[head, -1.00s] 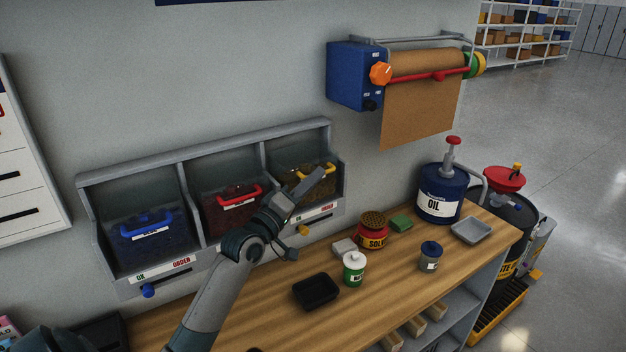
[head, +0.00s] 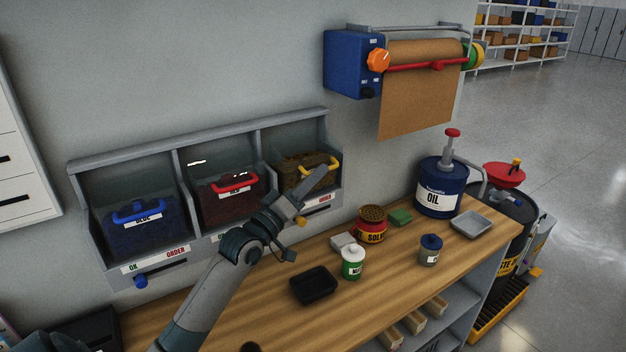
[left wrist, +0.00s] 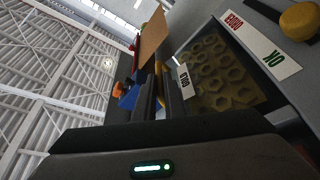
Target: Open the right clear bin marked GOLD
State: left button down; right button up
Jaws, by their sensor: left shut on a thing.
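The right clear bin with gold contents (head: 299,179) sits in the rightmost bay of the grey wall rack. Its yellow handle (head: 287,165) runs along the top front. My left gripper (head: 326,178) is at the right part of this handle and shut on it. In the left wrist view my left gripper's dark fingers (left wrist: 160,92) close at the yellow handle (left wrist: 158,70), beside the GOLD label (left wrist: 184,76). Gold hex nuts (left wrist: 222,75) show through the bin. The gripper hides part of the bin's front. My right gripper is not in view.
A blue bin (head: 145,235) and a red bin (head: 228,203) fill the other bays. An OK/ORDER strip (head: 156,260) runs below. On the bench stand a black tray (head: 314,285), a green-white bottle (head: 352,262), a SOLVENT can (head: 372,225) and an oil drum (head: 440,190).

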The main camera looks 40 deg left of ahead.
pick_arm(q)
jog(key=shift+s+d+f+m+t+h+b, duration=0.2)
jog(key=shift+d+f+m+h+b, duration=0.25)
jog(key=shift+m+b, duration=0.4)
jog(key=shift+s+d+f+m+t+h+b, duration=0.15)
jog(key=shift+d+f+m+h+b, duration=0.3)
jog(key=shift+m+b, duration=0.45)
jog(key=shift+s+d+f+m+t+h+b, duration=0.1)
jog(key=shift+s+d+f+m+h+b, duration=0.25)
jog(key=shift+m+b, duration=0.5)
jog(key=shift+w+f, duration=0.15)
jog(key=c, duration=1.8)
grip_release()
jog(key=shift+c, duration=0.2)
jog(key=v, duration=1.2)
jog(key=shift+b, duration=0.4)
